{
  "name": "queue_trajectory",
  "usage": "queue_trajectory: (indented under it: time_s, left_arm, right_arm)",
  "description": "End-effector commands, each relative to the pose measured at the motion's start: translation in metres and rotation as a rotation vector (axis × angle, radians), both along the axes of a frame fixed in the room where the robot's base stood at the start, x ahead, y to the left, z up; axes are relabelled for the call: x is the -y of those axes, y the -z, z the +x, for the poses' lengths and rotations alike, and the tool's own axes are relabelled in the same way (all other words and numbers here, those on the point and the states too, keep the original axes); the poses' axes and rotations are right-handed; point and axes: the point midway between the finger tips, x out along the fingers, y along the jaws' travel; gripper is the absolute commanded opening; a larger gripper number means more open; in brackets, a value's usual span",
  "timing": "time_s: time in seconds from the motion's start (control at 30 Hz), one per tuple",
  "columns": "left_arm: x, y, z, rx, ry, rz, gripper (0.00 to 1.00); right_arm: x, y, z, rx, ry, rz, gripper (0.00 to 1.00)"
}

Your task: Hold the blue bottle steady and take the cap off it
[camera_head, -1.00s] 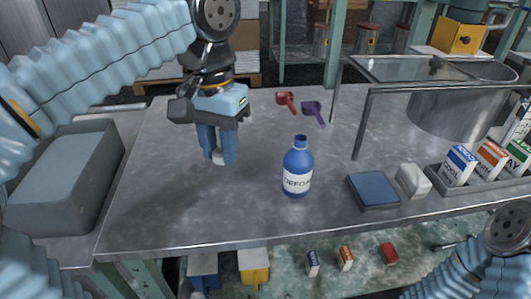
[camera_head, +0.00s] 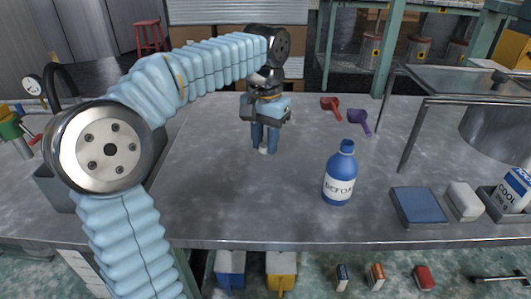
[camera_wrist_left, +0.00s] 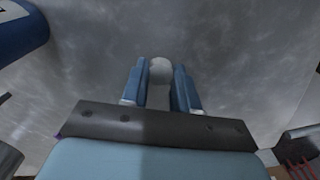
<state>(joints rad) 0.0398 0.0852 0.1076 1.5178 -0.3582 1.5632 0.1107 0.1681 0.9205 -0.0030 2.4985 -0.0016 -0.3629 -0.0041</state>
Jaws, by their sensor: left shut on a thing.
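The blue bottle (camera_head: 340,176) with a white label stands upright on the metal table. No cap shows on its narrow neck. My left gripper (camera_head: 265,148) points down to the left of the bottle, apart from it. It is shut on a small whitish round cap (camera_wrist_left: 160,69), which shows between the fingers in the left wrist view. Part of the cap is hidden by the fingers, and I cannot tell whether it touches the table. Part of the bottle shows at the upper left of the left wrist view (camera_wrist_left: 18,32). My right gripper is not in view.
A red scoop (camera_head: 331,108) and a purple scoop (camera_head: 360,122) lie behind the bottle. A dark blue pad (camera_head: 417,206) and a white block (camera_head: 464,201) lie to its right. A metal frame and drum (camera_head: 497,135) stand at far right.

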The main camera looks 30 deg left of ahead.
Motion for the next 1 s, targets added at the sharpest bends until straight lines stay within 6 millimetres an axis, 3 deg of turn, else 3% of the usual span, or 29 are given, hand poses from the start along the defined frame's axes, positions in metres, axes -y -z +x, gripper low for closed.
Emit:
queue_trajectory:
  time_s: [0.27,0.63,0.67,0.8,1.0]
  left_arm:
    - [-0.004,0.038,0.005,-0.003,0.0,0.0,0.0]
    - [-0.004,0.043,0.005,-0.001,0.0,0.0,0.0]
    - [-0.004,0.042,0.005,-0.001,0.001,0.0,0.33]
    - [-0.004,0.042,0.005,-0.001,0.001,0.0,0.54]
    - [-0.004,0.041,0.005,-0.001,0.001,0.0,0.55]
  right_arm:
    - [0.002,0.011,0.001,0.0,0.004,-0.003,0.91]
    - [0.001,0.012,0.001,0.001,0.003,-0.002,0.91]
    - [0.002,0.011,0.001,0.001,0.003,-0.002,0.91]
    - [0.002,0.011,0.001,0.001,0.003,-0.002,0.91]
    - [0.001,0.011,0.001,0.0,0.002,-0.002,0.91]
